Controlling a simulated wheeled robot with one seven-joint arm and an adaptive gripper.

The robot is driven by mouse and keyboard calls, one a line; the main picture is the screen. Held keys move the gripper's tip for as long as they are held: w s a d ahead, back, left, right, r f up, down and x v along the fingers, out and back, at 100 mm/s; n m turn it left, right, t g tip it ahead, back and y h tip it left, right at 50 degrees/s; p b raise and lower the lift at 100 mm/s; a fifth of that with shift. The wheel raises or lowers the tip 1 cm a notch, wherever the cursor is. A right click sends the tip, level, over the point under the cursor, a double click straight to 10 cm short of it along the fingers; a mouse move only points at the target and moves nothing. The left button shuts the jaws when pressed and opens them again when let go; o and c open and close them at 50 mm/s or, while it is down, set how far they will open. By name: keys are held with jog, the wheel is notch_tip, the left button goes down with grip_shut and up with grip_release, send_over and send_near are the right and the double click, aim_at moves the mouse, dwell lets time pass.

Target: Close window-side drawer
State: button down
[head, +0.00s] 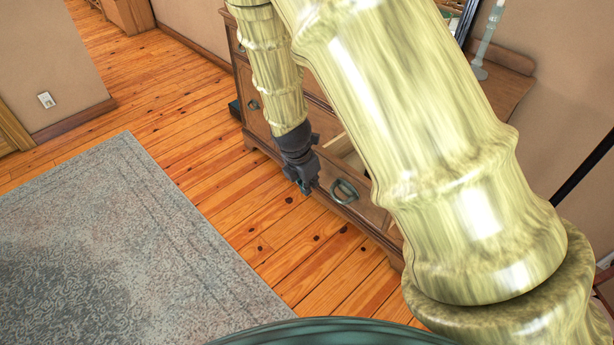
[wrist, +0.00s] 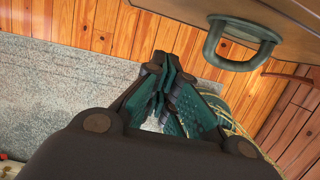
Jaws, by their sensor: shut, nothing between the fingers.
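A wooden dresser (head: 256,75) stands against the wall in the head view. One low drawer (head: 366,208) is pulled out, with its pale inside showing in a gap behind the front. It has a dark ring-shaped handle (head: 345,191), which also shows large at the top right of the wrist view (wrist: 236,62). My gripper (head: 305,186) points down just left of this handle, in front of the dresser. In the wrist view its fingers (wrist: 172,88) are together and empty, apart from the handle. My arm hides much of the dresser and the drawer's right part.
Another drawer handle (head: 253,105) shows on the dresser's left part. A grey patterned rug (head: 110,240) lies on the plank floor (head: 300,255), which is clear in front of the dresser. A glass candlestick (head: 487,40) stands on the dresser top.

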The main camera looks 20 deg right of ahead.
aim_at(320, 179)
jog(key=d, duration=0.1)
jog(key=w+d, duration=0.1)
jog(key=d+f+p, duration=0.1)
jog(key=d, duration=0.1)
jog(key=shift+w, duration=0.35)
